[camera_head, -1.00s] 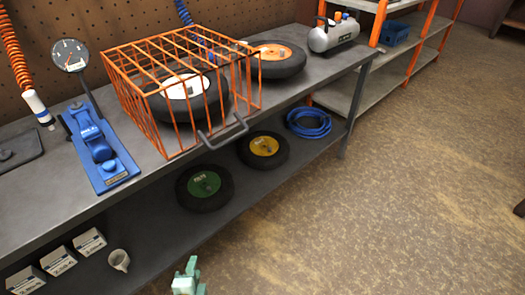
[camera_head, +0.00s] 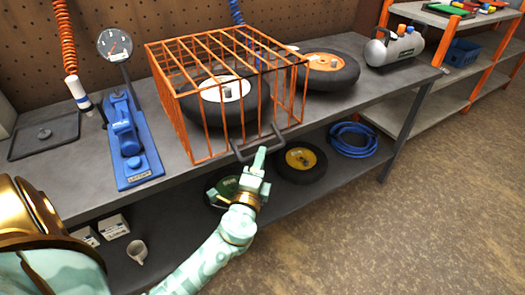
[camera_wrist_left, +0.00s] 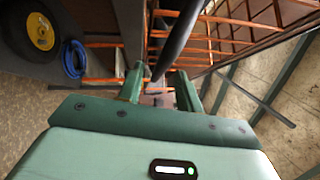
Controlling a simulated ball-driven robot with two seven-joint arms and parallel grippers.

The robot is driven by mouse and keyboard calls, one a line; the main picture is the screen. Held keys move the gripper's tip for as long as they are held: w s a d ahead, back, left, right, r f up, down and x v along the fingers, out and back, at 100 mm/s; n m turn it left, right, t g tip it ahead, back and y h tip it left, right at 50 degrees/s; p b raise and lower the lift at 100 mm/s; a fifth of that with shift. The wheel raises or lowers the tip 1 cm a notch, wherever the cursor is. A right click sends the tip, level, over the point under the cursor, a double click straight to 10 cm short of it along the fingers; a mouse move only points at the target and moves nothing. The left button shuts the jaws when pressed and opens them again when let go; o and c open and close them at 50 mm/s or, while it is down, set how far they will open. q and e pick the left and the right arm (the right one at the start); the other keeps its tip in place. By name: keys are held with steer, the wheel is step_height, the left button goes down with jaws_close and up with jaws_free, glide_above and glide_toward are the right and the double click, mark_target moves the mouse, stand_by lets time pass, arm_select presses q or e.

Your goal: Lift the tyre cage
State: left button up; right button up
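The orange wire tyre cage (camera_head: 200,143) sits on the grey workbench over a black tyre with a white hub (camera_head: 225,91). Its dark handle (camera_head: 277,134) sticks out over the bench's front edge. My left gripper (camera_head: 257,162) is at the handle, fingers pointing up towards it. In the left wrist view the two fingers of my left gripper (camera_wrist_left: 159,88) are apart, with the dark handle bar (camera_wrist_left: 178,40) running between them. I cannot tell whether either finger touches the bar. My right gripper is not in view.
A blue jack-like tool (camera_head: 128,140) with a gauge (camera_head: 115,45) stands left of the cage. An orange-hubbed tyre (camera_head: 330,70) and a grey compressor (camera_head: 396,45) stand to the right. The lower shelf holds a yellow-hubbed tyre (camera_head: 301,160) and a blue hose (camera_head: 353,139).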

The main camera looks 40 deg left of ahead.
arm_select(q)
steer(key=shift+x, duration=1.65)
jaws_close()
